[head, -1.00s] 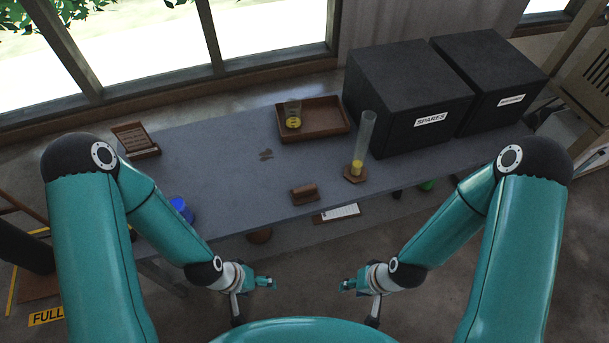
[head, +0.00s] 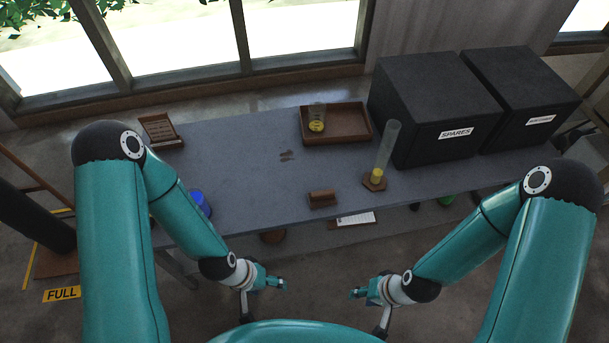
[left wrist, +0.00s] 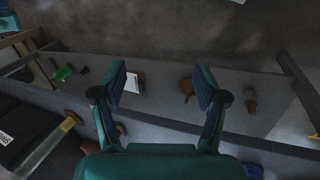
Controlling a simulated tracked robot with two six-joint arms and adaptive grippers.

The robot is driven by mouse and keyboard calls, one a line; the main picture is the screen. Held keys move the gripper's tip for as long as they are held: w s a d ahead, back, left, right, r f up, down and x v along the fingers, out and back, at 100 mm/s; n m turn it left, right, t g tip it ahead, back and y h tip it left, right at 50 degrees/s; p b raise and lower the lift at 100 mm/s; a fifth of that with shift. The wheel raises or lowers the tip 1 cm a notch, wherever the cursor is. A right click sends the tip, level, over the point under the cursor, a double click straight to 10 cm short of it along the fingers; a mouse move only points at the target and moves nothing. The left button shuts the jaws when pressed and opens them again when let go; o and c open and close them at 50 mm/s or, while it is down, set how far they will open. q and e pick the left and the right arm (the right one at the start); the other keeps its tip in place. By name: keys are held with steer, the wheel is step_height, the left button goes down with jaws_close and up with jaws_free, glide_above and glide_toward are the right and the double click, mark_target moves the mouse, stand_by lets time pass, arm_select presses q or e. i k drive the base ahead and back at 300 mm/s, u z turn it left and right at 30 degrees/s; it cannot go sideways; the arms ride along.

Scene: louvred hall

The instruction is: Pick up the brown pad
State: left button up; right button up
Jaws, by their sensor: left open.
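The brown pad is most likely the small brown block (head: 322,198) with a raised back, lying near the front edge of the grey table (head: 235,185) in the head view. My left gripper (head: 265,302) is open and empty, in front of the table edge, nearer to me and left of the pad. In the left wrist view its two fingers (left wrist: 162,95) are spread with nothing between them. A small brown part beside the left finger may be the pad, but I cannot tell. My right gripper (head: 368,312) looks open and empty, right of the left one, also in front of the table.
A brown tray (head: 350,137) holds a beaker (head: 317,118) with yellow contents. A tall glass cylinder (head: 388,150) stands right of the pad. Black boxes (head: 430,120) fill the table's right. A blue object (head: 200,202) is at left. The table's middle is mostly clear.

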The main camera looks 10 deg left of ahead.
mark_target(318, 199)
steer(key=z, duration=0.2)
steer(key=i, duration=0.6)
steer(key=u, duration=1.15)
steer(key=k, duration=0.95)
steer(key=u, duration=0.15)
steer(key=i, duration=0.95)
steer(key=z, duration=0.05)
